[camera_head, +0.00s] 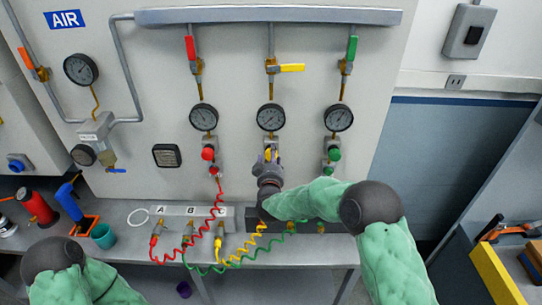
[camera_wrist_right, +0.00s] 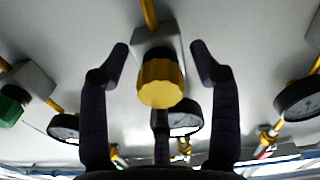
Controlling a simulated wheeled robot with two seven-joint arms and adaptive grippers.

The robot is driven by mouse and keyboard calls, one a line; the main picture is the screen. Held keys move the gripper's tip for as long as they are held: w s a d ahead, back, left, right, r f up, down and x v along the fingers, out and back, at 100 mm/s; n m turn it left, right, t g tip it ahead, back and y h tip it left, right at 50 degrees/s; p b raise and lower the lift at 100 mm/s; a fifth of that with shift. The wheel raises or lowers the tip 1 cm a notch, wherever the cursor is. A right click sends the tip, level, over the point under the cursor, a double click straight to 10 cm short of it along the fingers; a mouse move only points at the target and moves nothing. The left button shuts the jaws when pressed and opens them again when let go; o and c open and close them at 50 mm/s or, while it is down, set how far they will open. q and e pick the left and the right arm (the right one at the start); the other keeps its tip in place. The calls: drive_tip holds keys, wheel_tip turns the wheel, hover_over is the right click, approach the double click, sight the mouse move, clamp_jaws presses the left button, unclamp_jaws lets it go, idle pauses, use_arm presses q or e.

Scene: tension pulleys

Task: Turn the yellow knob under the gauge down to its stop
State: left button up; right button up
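The yellow knob (camera_wrist_right: 160,84) hangs on a grey valve block in the middle of the right wrist view. My right gripper (camera_wrist_right: 160,62) is open, with one finger on each side of the knob and a visible gap on both sides. In the head view my right gripper (camera_head: 269,160) reaches up to the panel below the middle gauge (camera_head: 271,117) and hides most of the knob. My left arm shows at the lower left, but its gripper is outside the view.
A red knob (camera_head: 208,154) and a green knob (camera_head: 334,154) sit on either side under their own gauges. Coiled red, yellow and green hoses hang below, along the bench. A yellow-handled valve (camera_head: 291,68) is above the middle gauge.

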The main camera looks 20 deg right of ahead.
drive_tip(key=shift+r, duration=0.25)
drive_tip(key=shift+s+a, duration=0.1)
drive_tip(key=shift+s, duration=0.3)
drive_tip(key=v, duration=1.1)
drive_tip(key=shift+f, duration=0.15)
